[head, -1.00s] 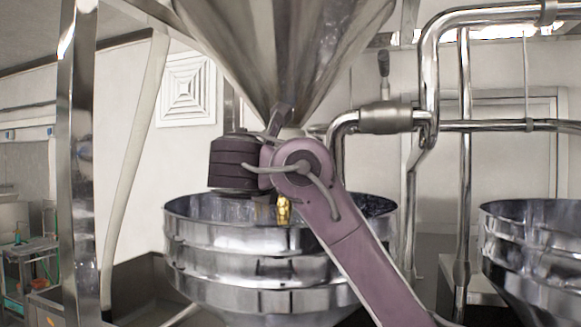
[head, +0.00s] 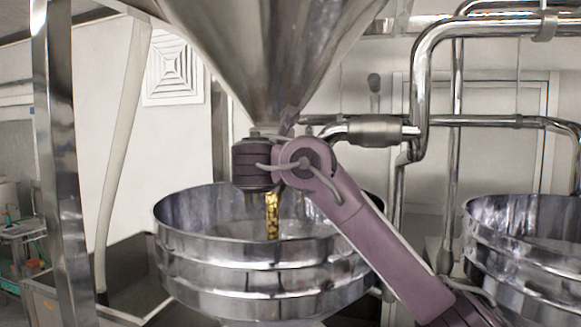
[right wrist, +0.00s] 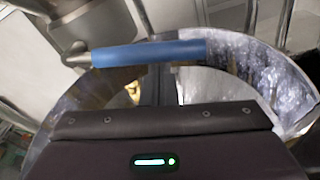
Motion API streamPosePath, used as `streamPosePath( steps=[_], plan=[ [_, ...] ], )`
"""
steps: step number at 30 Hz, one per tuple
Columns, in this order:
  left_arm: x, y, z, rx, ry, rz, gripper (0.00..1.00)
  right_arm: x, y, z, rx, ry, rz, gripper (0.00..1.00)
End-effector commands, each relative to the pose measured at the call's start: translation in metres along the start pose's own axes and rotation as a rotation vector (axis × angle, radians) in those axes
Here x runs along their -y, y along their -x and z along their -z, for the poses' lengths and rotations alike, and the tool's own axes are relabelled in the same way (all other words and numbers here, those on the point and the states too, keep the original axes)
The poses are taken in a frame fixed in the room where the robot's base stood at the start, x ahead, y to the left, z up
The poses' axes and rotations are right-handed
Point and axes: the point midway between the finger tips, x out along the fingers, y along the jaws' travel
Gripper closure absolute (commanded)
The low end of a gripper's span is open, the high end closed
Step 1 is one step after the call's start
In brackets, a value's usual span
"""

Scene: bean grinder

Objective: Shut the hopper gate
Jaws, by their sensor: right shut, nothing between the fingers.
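The steel cone hopper (head: 265,60) narrows to a spout above a wide steel bowl (head: 250,272). A golden stream of beans (head: 272,215) falls from beneath the spout into the bowl. A blue-gripped lever (right wrist: 150,53) with a metal joint at its left end crosses the right wrist view, by the hopper's outlet. My right gripper (right wrist: 160,75) is shut and empty, its dark fingers at the lever's blue grip; I cannot tell whether they touch. In the head view my right arm hides the gripper and the lever. My left gripper is not in view.
A second steel bowl (head: 525,240) stands at the right. Bent steel pipes (head: 420,90) run behind my right arm. A steel post (head: 65,170) stands at the left, with a vent (head: 172,68) on the wall behind.

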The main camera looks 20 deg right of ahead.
Motion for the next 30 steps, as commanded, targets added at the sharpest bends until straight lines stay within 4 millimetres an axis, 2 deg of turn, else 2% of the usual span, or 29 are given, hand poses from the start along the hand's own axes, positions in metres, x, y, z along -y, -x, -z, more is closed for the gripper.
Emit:
streamPosePath(
  steps=[4,11,21,26,30],
  plan=[
    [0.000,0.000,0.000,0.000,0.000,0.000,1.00,0.000,0.000,-0.002,0.000,0.039,0.006,1.00],
    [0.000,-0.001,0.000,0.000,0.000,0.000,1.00,0.002,0.003,-0.017,0.000,0.269,0.037,1.00],
    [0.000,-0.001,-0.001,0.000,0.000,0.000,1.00,0.002,0.003,-0.018,0.000,0.284,0.040,1.00],
    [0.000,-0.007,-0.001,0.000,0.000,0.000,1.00,0.006,-0.003,-0.008,-0.001,0.286,0.039,1.00],
    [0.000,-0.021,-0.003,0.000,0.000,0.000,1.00,0.014,-0.015,0.014,-0.001,0.287,0.038,1.00]
  ],
)
